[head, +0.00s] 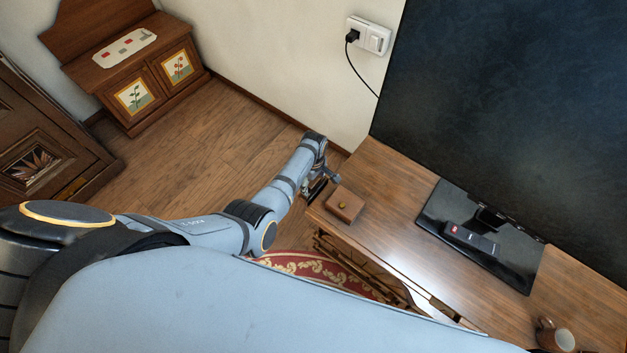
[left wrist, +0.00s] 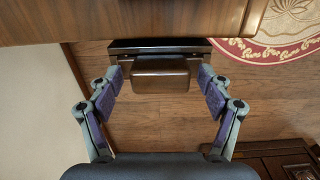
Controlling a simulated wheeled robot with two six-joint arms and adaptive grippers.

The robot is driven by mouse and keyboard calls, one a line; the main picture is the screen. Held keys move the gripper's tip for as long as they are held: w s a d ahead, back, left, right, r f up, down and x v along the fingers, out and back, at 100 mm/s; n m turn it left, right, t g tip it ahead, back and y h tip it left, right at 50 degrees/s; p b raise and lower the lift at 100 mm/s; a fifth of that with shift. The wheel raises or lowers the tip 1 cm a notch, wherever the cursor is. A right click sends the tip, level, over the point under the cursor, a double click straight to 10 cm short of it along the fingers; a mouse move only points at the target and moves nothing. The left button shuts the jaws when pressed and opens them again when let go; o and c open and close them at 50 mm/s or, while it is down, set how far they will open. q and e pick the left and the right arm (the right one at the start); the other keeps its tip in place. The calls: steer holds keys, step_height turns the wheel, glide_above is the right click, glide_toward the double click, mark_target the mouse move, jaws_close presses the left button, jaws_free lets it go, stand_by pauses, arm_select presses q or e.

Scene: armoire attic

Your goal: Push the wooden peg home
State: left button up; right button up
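A small wooden box (head: 345,206) with a yellowish spot on top sits at the near left corner of the wooden cabinet top. I cannot tell whether this spot is the peg's end. My left gripper (head: 321,186) is just left of that corner, off the cabinet's edge. In the left wrist view, the left gripper (left wrist: 160,72) has its fingers spread. A brown block (left wrist: 160,82) shows between the fingertips, with small gaps on both sides, before a dark panel (left wrist: 160,46). I cannot tell if this block is the peg. My right gripper is not in view.
A large dark television (head: 510,110) stands on the cabinet top (head: 400,218), with a remote (head: 472,237) on its base. A mug (head: 555,335) is at lower right. A red rug (head: 325,270) lies below the cabinet. Floor is clear toward the small cupboard (head: 135,60).

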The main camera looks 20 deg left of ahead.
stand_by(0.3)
arm_select(q)
step_height(320, 180, up, 12)
stand_by(0.4)
steer(key=shift+s, duration=0.1)
stand_by(0.5)
